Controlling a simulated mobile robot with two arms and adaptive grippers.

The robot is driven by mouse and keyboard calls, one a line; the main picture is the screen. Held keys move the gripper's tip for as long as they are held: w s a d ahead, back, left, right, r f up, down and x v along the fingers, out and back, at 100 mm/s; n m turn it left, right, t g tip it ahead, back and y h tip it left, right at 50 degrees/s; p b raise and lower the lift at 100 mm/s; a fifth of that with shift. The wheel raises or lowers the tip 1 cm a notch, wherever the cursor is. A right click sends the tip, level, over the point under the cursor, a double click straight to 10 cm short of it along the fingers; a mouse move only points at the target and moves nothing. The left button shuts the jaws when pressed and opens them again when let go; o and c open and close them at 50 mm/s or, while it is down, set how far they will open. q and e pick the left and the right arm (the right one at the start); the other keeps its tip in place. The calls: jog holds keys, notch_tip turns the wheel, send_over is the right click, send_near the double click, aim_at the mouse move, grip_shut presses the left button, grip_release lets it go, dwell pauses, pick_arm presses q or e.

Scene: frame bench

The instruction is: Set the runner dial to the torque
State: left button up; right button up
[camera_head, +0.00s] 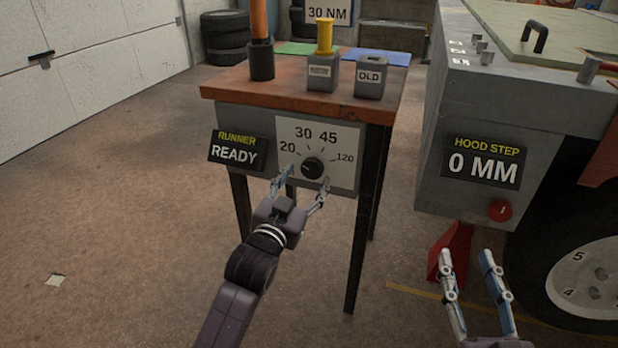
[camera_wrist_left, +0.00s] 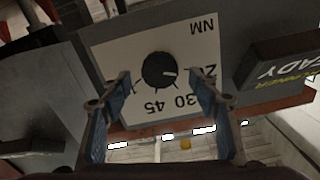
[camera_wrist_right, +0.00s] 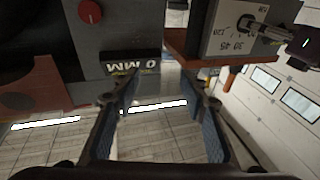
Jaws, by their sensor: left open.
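The runner dial is a black round knob (camera_head: 313,168) on a white plate (camera_head: 345,178) marked 20, 30, 45 and 120. In the left wrist view the knob (camera_wrist_left: 158,69) shows upside down, its white mark pointing toward the 20 side. A sign (camera_head: 328,12) at the back reads 30 NM. My left gripper (camera_head: 308,176) is open in front of the knob, one finger to each side; I cannot tell whether they touch it. The runner display (camera_head: 236,151) reads READY. My right gripper (camera_head: 467,257) is open and empty, low in front of the grey hood step unit.
On the bench top (camera_head: 290,100) stand an orange-handled tool (camera_head: 260,45), a grey block with a yellow knob (camera_head: 322,75) and a block marked OLD (camera_head: 370,77). At right, the hood step display (camera_head: 483,162) reads 0 MM above a red knob (camera_head: 498,210).

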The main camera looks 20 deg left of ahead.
aim_at(313, 167)
pick_arm(q)
jog(key=shift+w, duration=1.25)
pick_arm(e)
jog(key=shift+s+a+r+t+y, duration=0.1)
jog(key=shift+s+r+t+y, duration=0.1)
jog(key=shift+r+t, duration=0.55)
jog(key=shift+s+a+r+t+y, duration=0.1)
jog(key=shift+s+r+t, duration=0.15)
jog(key=shift+r, duration=0.85)
